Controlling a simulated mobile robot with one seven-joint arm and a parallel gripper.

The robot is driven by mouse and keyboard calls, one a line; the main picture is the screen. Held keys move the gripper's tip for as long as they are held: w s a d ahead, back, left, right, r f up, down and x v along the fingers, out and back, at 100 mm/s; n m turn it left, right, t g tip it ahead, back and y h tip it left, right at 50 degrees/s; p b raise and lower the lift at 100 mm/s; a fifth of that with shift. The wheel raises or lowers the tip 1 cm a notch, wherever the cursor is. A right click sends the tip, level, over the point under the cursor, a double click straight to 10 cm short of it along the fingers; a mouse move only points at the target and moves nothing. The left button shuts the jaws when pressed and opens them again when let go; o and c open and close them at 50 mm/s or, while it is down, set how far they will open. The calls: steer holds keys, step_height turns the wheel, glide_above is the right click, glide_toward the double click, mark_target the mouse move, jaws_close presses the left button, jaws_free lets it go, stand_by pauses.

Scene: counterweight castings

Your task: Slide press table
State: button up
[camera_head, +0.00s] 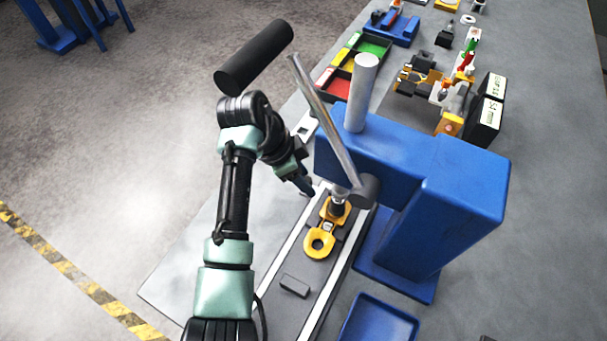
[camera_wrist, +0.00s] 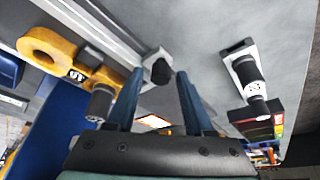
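The press table (camera_head: 283,313) is a dark slide between pale rails under the blue press (camera_head: 405,185). A yellow ring-shaped casting (camera_head: 320,244) sits on it below the press ram (camera_head: 338,206); the casting also shows upper left in the wrist view (camera_wrist: 45,45). My gripper (camera_head: 306,190) is low beside the rail, left of the press; its tips are partly hidden in the head view. In the wrist view my gripper (camera_wrist: 158,74) is open, with a dark knob (camera_wrist: 161,71) on a pale block between or just beyond its fingertips. Contact cannot be told.
A metal lever (camera_head: 325,120) slants up from the press close to my wrist. A black cylinder (camera_head: 254,56) is above my wrist. A blue tray (camera_head: 378,322) is in front of the press. Coloured bins (camera_head: 340,85) and fixtures stand behind.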

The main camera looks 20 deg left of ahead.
jaws_close()
stand_by(1.2)
